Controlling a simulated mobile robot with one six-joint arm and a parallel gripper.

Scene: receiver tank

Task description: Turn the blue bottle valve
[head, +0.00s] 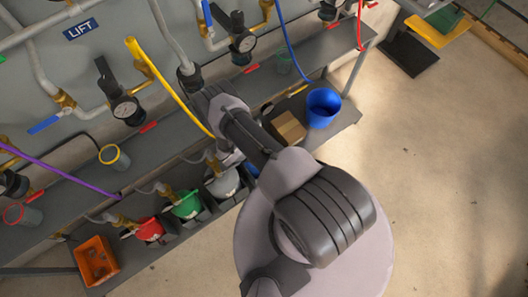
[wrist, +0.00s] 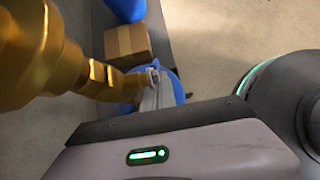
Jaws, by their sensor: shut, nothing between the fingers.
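The blue bottle (wrist: 180,88) shows in the wrist view just past the edge of my wrist housing. A brass fitting (wrist: 45,50) fills the left of that view, and its arm reaches across to a small pale part on top of the bottle. In the head view only a sliver of blue bottle (head: 250,168) shows behind my arm, at the right end of the bottle row. My gripper (head: 228,154) is shut and empty, low beside the brass fittings above the bottles. Its fingertips are mostly hidden, and I cannot tell whether they touch the valve.
Grey (head: 222,182), green (head: 187,204) and red (head: 150,229) bottles stand left of the blue one. A cardboard box (head: 289,127) and a blue bucket (head: 323,104) sit to the right. An orange crate (head: 96,259) is at lower left. Pipes and gauges line the wall; the floor at right is clear.

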